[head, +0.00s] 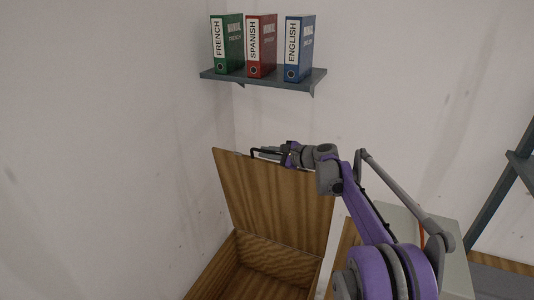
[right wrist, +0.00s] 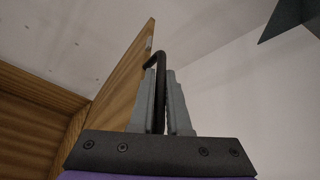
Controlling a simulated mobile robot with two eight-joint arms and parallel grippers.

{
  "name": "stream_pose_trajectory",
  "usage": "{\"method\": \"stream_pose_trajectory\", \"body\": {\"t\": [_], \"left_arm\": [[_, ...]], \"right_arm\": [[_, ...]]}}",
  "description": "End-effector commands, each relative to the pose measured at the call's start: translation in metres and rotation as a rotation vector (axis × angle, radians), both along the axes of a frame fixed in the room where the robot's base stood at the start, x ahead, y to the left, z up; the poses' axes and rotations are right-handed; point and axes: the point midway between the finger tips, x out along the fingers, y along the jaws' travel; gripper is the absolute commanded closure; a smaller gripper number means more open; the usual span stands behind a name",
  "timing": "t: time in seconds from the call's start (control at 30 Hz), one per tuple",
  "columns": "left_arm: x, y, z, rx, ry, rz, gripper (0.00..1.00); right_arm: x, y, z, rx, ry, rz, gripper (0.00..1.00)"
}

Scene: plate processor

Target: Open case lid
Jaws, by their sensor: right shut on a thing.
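A wooden case (head: 208,268) stands low in the head view, with its inside showing. Its lid (head: 275,196) is raised and stands steeply above the box; it also shows on edge in the right wrist view (right wrist: 124,75). A thin black handle (head: 262,152) is at the lid's top edge. My right gripper (head: 287,155) is at that top edge, shut on the handle. In the right wrist view the handle (right wrist: 160,62) runs down between the two grey fingers (right wrist: 162,100). My left gripper is not in view.
A wall shelf (head: 265,79) with green, red and blue binders (head: 261,47) hangs above the lid. White walls stand close at the left and behind. A pale cabinet-like box (head: 455,265) and a dark metal frame (head: 500,185) are at the right.

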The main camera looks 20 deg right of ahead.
Motion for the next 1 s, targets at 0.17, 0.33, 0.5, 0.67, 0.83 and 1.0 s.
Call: {"method": "stream_pose_trajectory", "body": {"t": [0.17, 0.33, 0.5, 0.67, 0.83, 1.0], "left_arm": [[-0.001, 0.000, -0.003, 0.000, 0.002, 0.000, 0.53], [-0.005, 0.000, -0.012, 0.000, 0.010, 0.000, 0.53], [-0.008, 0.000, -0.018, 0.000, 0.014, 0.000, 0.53], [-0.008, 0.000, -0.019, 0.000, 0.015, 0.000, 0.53], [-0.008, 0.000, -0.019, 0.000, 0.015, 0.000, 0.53], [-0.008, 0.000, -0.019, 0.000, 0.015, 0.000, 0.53]], "right_arm": [[-0.006, 0.007, -0.002, -0.009, -0.009, 0.001, 1.00], [-0.029, 0.033, -0.011, -0.052, -0.047, 0.004, 1.00], [-0.050, 0.057, -0.020, -0.098, -0.088, 0.002, 1.00], [-0.057, 0.065, -0.022, -0.117, -0.104, 0.002, 1.00], [-0.057, 0.065, -0.021, -0.119, -0.105, 0.001, 1.00], [-0.057, 0.064, -0.021, -0.119, -0.105, 0.001, 0.73]]}}
